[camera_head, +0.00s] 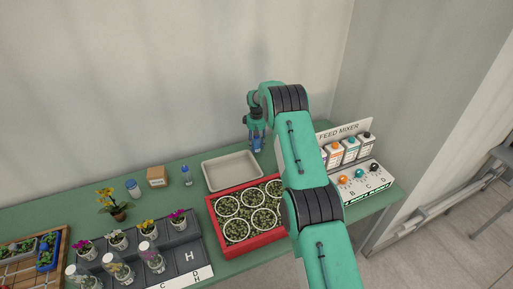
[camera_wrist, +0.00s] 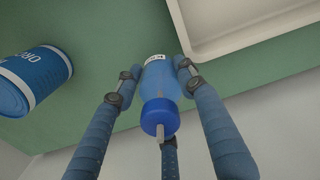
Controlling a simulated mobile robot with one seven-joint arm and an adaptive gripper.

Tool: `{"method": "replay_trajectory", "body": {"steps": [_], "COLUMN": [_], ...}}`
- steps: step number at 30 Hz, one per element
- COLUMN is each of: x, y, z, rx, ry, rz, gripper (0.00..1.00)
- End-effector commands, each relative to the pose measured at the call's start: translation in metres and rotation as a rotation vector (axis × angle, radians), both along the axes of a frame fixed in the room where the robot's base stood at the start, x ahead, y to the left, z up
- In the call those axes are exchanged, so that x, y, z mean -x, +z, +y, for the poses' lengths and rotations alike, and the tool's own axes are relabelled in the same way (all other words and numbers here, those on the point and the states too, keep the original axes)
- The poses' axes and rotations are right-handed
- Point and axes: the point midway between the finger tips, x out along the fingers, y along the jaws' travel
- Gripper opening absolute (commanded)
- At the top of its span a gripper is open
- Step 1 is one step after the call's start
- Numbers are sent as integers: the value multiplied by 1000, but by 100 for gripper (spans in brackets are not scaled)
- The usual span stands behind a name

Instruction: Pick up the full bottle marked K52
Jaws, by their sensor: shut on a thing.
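A blue bottle (camera_wrist: 160,85) with a darker blue cap and a pale nozzle is between the fingers of my gripper (camera_wrist: 158,75) in the wrist view. Its small white label shows at the far end, and I cannot read the mark clearly. My gripper is shut on this bottle. In the head view my gripper (camera_head: 256,122) is at the back of the green table, with the bottle (camera_head: 257,143) below it, upright. I cannot tell whether its base touches the table. A second small bottle with a blue cap (camera_head: 187,176) stands farther left.
A white tray (camera_head: 207,187) lies left of my gripper, and a red crate (camera_head: 221,237) of potted plants is in front. A blue can (camera_wrist: 40,80) is close by in the wrist view. The feed mixer (camera_head: 366,182) stands right, the wall (camera_head: 190,80) behind.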

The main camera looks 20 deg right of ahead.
Motion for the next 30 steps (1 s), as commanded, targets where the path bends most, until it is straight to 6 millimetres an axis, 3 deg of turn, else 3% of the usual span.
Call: {"method": "replay_trajectory", "body": {"steps": [6,12,18,30], "x": [-1,-1,-1,-1], "y": [38,62,72,73], "z": [0,0,0,0], "rx": [1,1,1,1], "ry": [0,0,0,0], "rz": [-3,-1,-1,-1], "gripper": [9,9,9,9]}}
